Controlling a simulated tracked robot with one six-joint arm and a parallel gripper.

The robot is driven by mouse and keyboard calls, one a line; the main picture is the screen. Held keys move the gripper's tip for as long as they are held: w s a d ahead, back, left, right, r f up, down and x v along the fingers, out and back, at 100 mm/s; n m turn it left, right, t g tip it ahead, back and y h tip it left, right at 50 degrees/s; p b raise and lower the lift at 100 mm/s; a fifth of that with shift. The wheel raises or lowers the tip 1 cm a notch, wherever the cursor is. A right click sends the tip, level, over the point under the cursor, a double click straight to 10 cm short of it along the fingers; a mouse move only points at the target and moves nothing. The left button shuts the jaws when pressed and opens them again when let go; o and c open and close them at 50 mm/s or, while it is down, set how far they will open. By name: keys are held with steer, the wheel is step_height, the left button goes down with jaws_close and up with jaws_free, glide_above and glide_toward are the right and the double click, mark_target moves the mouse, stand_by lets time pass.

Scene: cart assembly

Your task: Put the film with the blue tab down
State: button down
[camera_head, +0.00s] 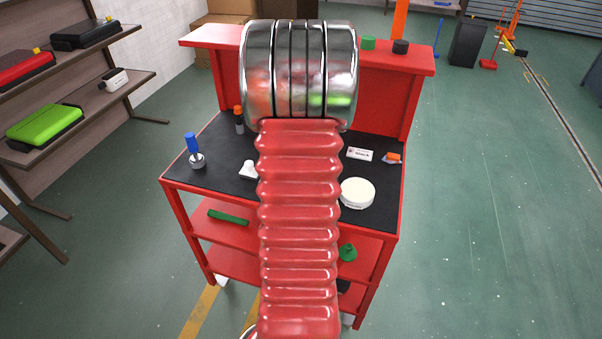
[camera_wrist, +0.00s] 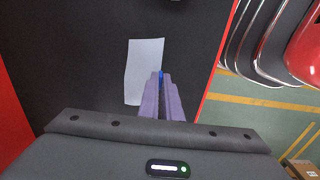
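The film (camera_wrist: 144,70) is a pale, whitish-grey rectangular sheet over the black top of the red cart in the wrist view. Its blue tab (camera_wrist: 161,74) shows as a small blue spot between the fingertips. My gripper (camera_wrist: 164,77) has its two purple fingers close together on the tab at the film's right edge. I cannot tell whether the film touches the black surface or hangs just above it. In the head view my red ribbed arm hides the gripper and film.
The black cart top (camera_head: 222,150) holds a blue-handled tool (camera_head: 194,150), a white disc (camera_head: 357,193), a small white card (camera_head: 359,154) and an orange-tipped piece (camera_head: 393,158). A red back panel (camera_head: 390,88) rises behind. Shelves with cases (camera_head: 45,127) stand at left.

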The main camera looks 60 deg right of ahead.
steer(key=shift+f, duration=0.95)
steer(key=c, duration=2)
jaws_free()
step_height(320, 180, up, 12)
steer(key=shift+r, duration=0.1)
